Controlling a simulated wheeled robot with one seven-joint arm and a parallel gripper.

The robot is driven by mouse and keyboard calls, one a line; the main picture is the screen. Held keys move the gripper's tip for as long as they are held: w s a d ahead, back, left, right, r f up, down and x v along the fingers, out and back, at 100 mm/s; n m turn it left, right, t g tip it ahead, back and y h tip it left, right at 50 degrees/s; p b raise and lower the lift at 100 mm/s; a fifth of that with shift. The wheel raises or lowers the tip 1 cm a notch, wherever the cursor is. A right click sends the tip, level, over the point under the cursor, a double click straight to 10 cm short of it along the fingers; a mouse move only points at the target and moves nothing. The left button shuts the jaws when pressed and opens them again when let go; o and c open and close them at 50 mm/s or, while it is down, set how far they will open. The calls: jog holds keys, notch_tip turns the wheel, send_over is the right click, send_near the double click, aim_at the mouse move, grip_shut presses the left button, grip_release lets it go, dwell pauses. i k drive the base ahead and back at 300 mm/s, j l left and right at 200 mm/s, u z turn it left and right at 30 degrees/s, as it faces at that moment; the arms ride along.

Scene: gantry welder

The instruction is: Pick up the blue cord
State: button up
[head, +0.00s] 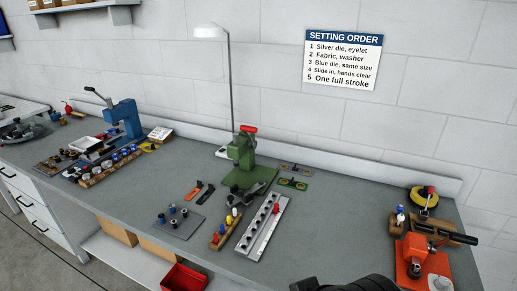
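I cannot make out a blue cord for certain in the head view. Small blue items show at the far left of the bench, near a blue lever press (124,119), but they are too small to tell apart. A small white and blue item (400,215) stands at the right. A dark rounded part at the bottom edge, right of centre, looks like part of my arm. My gripper's fingers are not in view.
A green press (241,158) stands mid-bench. In front lie a metal strip with holes (263,228), a wooden block with coloured pegs (224,231) and a grey plate (179,222). An orange tool (410,262) stands at right. The bench (330,220) is clear between strip and orange tool.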

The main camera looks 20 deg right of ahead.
aim_at(400, 208)
jog(key=z, duration=2.05)
